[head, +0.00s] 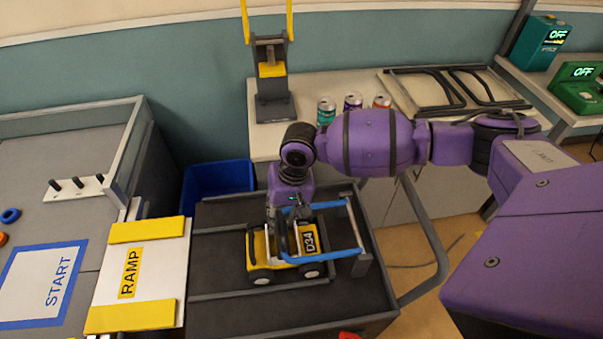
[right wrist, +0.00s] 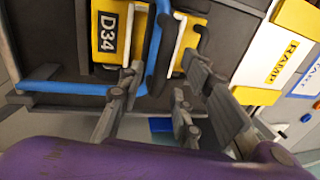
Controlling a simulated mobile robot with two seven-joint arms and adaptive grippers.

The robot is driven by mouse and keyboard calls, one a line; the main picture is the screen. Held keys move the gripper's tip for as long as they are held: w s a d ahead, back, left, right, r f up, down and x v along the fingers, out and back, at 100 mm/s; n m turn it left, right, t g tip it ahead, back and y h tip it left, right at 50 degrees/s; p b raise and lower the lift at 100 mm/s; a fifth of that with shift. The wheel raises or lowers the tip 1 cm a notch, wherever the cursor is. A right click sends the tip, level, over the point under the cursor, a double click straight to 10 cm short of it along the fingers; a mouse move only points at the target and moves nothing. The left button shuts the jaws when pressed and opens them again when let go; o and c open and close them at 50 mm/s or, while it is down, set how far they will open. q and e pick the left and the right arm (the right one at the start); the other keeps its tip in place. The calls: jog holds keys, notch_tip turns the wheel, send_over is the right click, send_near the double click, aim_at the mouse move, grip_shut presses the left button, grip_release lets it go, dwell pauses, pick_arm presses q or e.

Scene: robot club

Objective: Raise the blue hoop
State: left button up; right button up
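The blue hoop (head: 325,256) is a low blue bar frame around the yellow toy car (head: 260,246) marked D34, on a dark-decked cart. The hoop also shows in the right wrist view (right wrist: 65,87), where one blue bar runs up between my fingers. My right gripper (head: 284,222) is down at the hoop's left side, above the car. In the right wrist view its fingers (right wrist: 161,72) are apart, one on each side of the bar, with gaps showing. Whether either finger touches the bar is unclear. My left gripper is not in view.
The dark cart (head: 220,308) has raised rails. A white ramp board (head: 150,270) joins it to a grey table at left. A blue bin (head: 215,178) stands behind. Several cans and a black stand (head: 273,105) are on the back bench (head: 330,84).

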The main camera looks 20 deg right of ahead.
jog(key=shift+w+a+f, duration=0.1)
jog(key=shift+w+f, duration=0.05)
grip_shut()
dwell(0.4)
